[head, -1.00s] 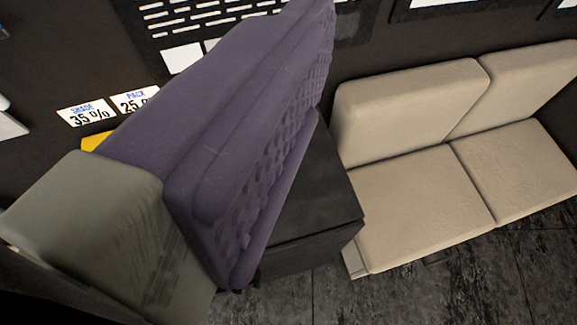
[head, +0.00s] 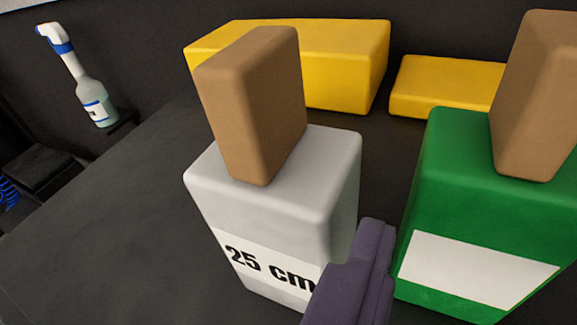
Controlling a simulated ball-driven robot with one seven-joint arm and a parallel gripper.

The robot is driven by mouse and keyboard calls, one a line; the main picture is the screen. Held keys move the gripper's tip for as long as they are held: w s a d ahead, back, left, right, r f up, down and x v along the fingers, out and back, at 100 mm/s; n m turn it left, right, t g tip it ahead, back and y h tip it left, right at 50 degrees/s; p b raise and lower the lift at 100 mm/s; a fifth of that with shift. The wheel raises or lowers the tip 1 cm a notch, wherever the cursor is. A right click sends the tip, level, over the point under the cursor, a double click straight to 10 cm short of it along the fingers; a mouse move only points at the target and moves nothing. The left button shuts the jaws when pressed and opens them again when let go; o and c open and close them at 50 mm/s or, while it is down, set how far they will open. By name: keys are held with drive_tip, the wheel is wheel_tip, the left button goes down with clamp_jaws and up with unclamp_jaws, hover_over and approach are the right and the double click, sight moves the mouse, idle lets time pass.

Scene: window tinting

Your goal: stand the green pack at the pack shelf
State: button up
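The green pack (head: 480,215) stands upright at the right of the head view, with a blank-looking white label on its front. A brown block (head: 540,100) sits on its top. My gripper (head: 365,265) shows as a purple part at the bottom, in front of the gap between the green pack and a pale grey pack (head: 270,210) to its left. Whether it touches either pack cannot be told. Only part of the gripper shows, and its opening is not visible. The green pack's right side and lower end are cut off.
The grey pack reads "25 cm" and has another brown block (head: 255,110) on top. Yellow blocks (head: 345,65) (head: 445,88) lie behind. A spray bottle (head: 92,90) stands at the far left. The dark surface (head: 120,230) left of the grey pack is clear.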

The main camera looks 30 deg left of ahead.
sight(567, 105)
drive_tip(key=shift+a, duration=0.1)
drive_tip(key=b+x, duration=0.1)
drive_tip(key=x, duration=0.1)
drive_tip(key=b+x, duration=0.1)
drive_tip(key=x, duration=0.2)
drive_tip(key=b+x, duration=0.1)
drive_tip(key=x, duration=0.2)
drive_tip(key=shift+w+r, duration=0.1)
drive_tip(key=shift+r, duration=0.3)
drive_tip(key=c, duration=0.9)
drive_tip(key=shift+r+p, duration=1.25)
drive_tip(key=shift+r, duration=0.95)
drive_tip(key=s+a+p, duration=0.1)
drive_tip(key=s, duration=0.4)
drive_tip(key=s+a+p, duration=0.1)
drive_tip(key=s, duration=0.4)
drive_tip(key=s+a+p, duration=0.1)
drive_tip(key=s, duration=0.4)
drive_tip(key=shift+s+r, duration=0.35)
drive_tip(key=shift+s, duration=0.05)
